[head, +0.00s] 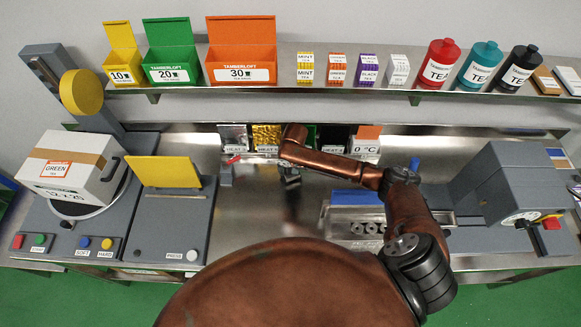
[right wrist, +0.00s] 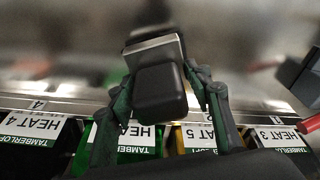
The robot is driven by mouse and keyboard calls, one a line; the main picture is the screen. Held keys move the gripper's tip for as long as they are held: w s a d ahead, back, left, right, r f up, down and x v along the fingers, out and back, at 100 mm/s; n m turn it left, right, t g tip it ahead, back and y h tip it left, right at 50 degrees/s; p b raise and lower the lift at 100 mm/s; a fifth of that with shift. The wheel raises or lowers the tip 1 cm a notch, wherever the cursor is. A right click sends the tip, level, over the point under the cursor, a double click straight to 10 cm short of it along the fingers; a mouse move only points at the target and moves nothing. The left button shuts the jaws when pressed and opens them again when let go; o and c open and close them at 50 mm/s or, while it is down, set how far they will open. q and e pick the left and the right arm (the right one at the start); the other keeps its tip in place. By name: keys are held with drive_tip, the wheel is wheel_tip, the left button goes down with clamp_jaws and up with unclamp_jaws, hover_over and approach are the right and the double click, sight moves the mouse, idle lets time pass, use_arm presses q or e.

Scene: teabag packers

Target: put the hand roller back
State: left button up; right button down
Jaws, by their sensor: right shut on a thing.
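My right gripper (head: 291,180) is over the steel worktop, left of the middle. In the right wrist view its two fingers (right wrist: 163,98) are shut on a black block-shaped handle with a pale metal part beyond it, which looks like the hand roller (right wrist: 160,92). In the head view the held tool is small, dark and mostly hidden by the gripper. A small grey stand (head: 226,176) is on the worktop to the left of the gripper; I cannot tell whether it is the roller's holder. My left gripper is in neither view.
A row of pouches with HEAT labels (head: 235,148) stands behind the gripper, with a small red item (head: 233,160) in front. A grey press with a yellow plate (head: 165,172) is to the left. A clear tray with a blue top (head: 352,198) is to the right.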

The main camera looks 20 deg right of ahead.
drive_tip(key=shift+s+f, duration=0.1)
drive_tip(key=shift+f, duration=0.3)
drive_tip(key=c, duration=1.4)
unclamp_jaws()
drive_tip(key=shift+s+f, duration=0.1)
drive_tip(key=shift+f, duration=0.1)
drive_tip(key=o, duration=0.4)
drive_tip(key=shift+w+d+f, duration=0.15)
drive_tip(key=shift+w, duration=0.1)
drive_tip(key=shift+c, duration=0.2)
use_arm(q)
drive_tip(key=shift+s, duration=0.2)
use_arm(e)
drive_tip(key=shift+s, duration=0.1)
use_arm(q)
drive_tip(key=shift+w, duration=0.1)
use_arm(e)
drive_tip(key=shift+r, duration=0.2)
drive_tip(key=shift+r, duration=0.3)
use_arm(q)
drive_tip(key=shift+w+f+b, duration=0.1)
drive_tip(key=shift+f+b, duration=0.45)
use_arm(e)
drive_tip(key=r, duration=0.4)
drive_tip(key=s+r, duration=0.1)
drive_tip(key=r, duration=0.7)
drive_tip(key=shift+s+a+r, duration=0.2)
drive_tip(key=shift+s+r, duration=0.05)
drive_tip(key=shift+r, duration=0.05)
